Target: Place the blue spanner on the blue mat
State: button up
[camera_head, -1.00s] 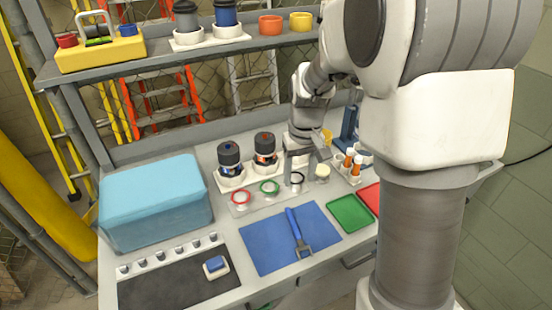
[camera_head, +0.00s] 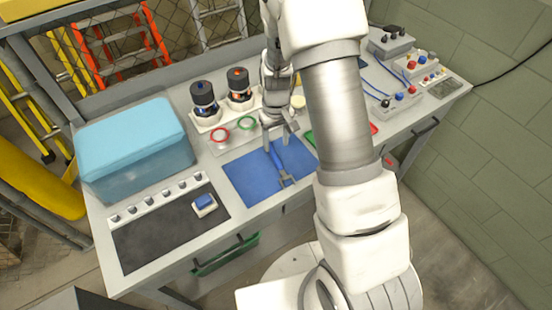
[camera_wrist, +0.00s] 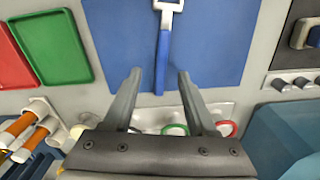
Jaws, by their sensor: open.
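The blue spanner (camera_head: 279,165) lies on the blue mat (camera_head: 243,178) in the head view, its grey jaw end toward the front edge of the bench. In the wrist view the spanner's blue handle (camera_wrist: 162,62) lies on the blue mat (camera_wrist: 216,40), with its handle end near the mat's edge. My gripper (camera_wrist: 158,76) is open, and the handle end shows between its two fingertips. It holds nothing. In the head view my gripper (camera_head: 279,140) is above the mat's back edge, at the handle end. The arm hides the mat's right part there.
A blue cool box (camera_head: 135,150) stands at the left. A dark mat with a blue-and-white block (camera_head: 204,204) lies in front of it. Red and green rings (camera_head: 246,122) lie behind the blue mat. A green tray (camera_wrist: 48,45) is beside the mat.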

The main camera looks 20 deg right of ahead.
aim_at(276, 159)
jog(key=f, duration=0.2)
jog(key=s+f, duration=0.1)
jog(key=f, duration=0.1)
jog(key=shift+a+f+p, duration=0.15)
jog(key=shift+f+p, duration=0.1)
jog(key=shift+p, duration=0.1)
jog(key=shift+w+f, duration=0.1)
jog(key=shift+f, duration=0.45)
grip_shut()
